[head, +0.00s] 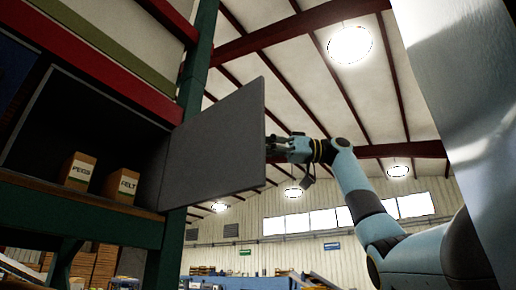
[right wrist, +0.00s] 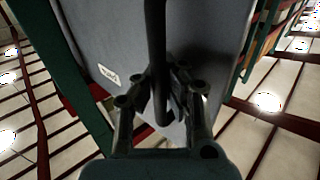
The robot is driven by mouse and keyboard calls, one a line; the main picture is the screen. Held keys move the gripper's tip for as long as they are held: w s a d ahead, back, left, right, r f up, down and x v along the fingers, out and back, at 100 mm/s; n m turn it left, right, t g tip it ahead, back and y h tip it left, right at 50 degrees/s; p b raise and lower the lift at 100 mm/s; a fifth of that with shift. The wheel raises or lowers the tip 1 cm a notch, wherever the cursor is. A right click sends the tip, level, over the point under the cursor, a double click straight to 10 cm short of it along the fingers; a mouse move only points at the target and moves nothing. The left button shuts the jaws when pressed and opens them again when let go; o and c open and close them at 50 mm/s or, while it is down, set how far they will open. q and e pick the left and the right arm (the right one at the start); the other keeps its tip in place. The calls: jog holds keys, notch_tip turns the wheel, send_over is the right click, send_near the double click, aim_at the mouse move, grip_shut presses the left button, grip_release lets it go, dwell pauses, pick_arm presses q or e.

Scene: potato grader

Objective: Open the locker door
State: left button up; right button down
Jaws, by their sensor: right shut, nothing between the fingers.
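The grey locker door (head: 215,145) stands swung open in the head view, its hinge side at the right of the locker opening. The dark locker inside (head: 95,125) is exposed. In the right wrist view the door face (right wrist: 100,35) carries a long dark bar handle (right wrist: 155,45) and a small white label (right wrist: 108,75). My right gripper (head: 275,146) is at the door's outer edge. Its fingers (right wrist: 165,95) are shut close around the line of the handle in the wrist view; I cannot tell if they touch it. My left gripper is not in view.
Two small cartons, one marked PEGS (head: 77,171) and one marked FELT (head: 121,185), stand on the locker floor. A green post (head: 198,75) rises behind the door. Open hall space lies to the right of the door.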

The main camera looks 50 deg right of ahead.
jog(key=c, duration=2.1)
grip_release()
jog(key=shift+f, duration=0.1)
jog(key=o, duration=0.7)
jog(key=shift+s+d, duration=0.2)
jog(key=shift+s, duration=0.15)
jog(key=shift+o, duration=0.3)
jog(key=shift+w+a, duration=0.1)
jog(key=shift+w, duration=0.05)
jog(key=v, duration=1.2)
jog(key=shift+w, duration=0.15)
